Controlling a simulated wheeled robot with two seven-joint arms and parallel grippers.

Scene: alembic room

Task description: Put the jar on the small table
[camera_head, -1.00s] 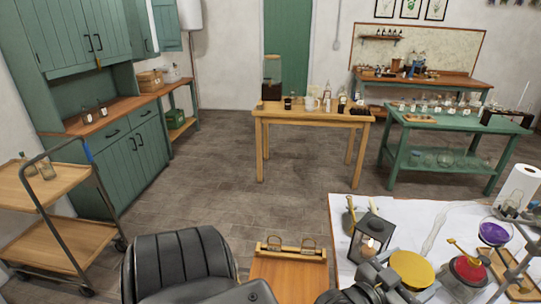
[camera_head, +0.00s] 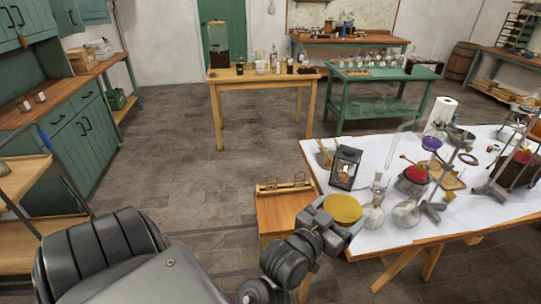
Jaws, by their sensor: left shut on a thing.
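The jar (camera_head: 343,208) shows as a round yellow top seen from above; its lower part is mostly hidden. My left gripper (camera_head: 327,217) is shut on it at the near left corner of the white-topped worktable. The small table (camera_head: 280,215) is a low wooden one just left of the jar. Its near right part is partly hidden by my left arm. My right gripper is not in view.
The white-topped worktable (camera_head: 440,205) carries a black lantern (camera_head: 346,167) close behind the jar, glass flasks (camera_head: 405,214) to its right and metal stands. A wooden rack (camera_head: 283,187) stands at the small table's back edge. The small table's front top looks clear.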

